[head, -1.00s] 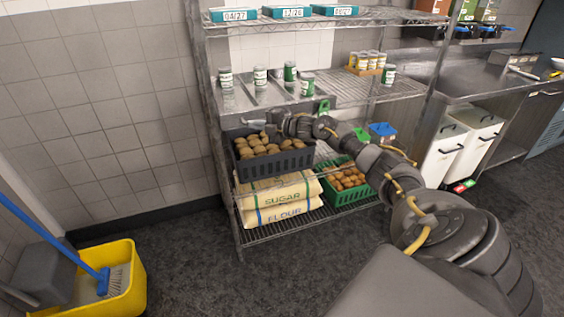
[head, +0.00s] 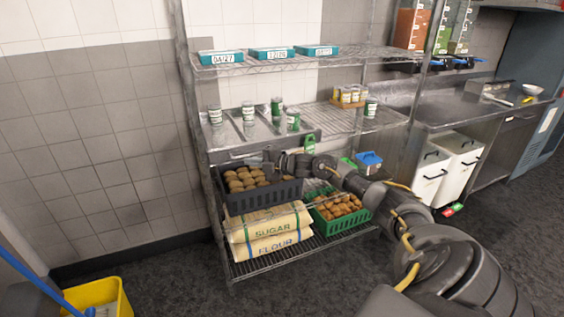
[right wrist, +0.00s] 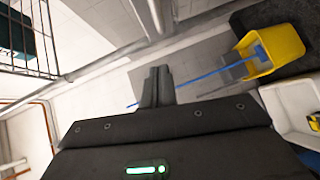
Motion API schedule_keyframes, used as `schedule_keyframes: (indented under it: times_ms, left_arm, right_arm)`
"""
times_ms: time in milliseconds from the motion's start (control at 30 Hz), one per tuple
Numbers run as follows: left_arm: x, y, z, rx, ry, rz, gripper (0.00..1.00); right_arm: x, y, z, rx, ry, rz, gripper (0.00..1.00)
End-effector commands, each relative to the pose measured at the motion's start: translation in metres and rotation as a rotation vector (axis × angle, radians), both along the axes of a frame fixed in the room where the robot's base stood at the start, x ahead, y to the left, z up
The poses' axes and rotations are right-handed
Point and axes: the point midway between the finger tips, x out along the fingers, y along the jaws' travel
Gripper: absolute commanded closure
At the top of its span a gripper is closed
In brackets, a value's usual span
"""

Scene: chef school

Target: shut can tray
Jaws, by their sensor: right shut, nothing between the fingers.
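The can tray (head: 222,137) is a grey metal tray with lanes, on the middle level of the wire rack in the head view. Several green-and-white cans (head: 248,112) stand upright on it. My right gripper (head: 268,160) is shut and empty, low at the tray's front, just above the dark potato crate. I cannot tell whether it touches the tray front. In the right wrist view the closed fingers (right wrist: 157,86) show with nothing between them. My left gripper is not in view.
A dark crate of potatoes (head: 290,191), sugar and flour sacks (head: 262,228) and a green crate (head: 345,226) sit below. Teal boxes (head: 272,54) line the top shelf. A small can rack (head: 351,104) stands right of the tray. A yellow bucket (head: 100,297) is at lower left.

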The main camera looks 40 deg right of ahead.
Motion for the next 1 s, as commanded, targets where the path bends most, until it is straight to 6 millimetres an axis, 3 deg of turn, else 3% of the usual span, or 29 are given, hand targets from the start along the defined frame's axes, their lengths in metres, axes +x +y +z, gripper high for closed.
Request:
schedule_keyframes:
  times_ms: [33,167,400,600,1000]
  left_arm:
    - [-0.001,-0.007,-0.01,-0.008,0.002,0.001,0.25]
    - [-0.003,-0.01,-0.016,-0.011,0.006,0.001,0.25]
    - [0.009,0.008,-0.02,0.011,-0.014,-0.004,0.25]
    - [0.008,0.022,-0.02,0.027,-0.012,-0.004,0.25]
    - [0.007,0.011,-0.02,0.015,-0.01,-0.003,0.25]
  right_arm:
    - [-0.013,-0.005,-0.007,-0.007,0.003,0.002,1.0]
    - [-0.038,-0.015,-0.003,-0.005,0.005,0.004,1.0]
    - [-0.066,-0.028,0.003,-0.003,0.005,0.003,1.0]
    - [-0.073,-0.03,0.006,-0.001,0.003,0.004,1.0]
    - [-0.074,-0.031,0.006,0.005,0.006,0.004,1.0]
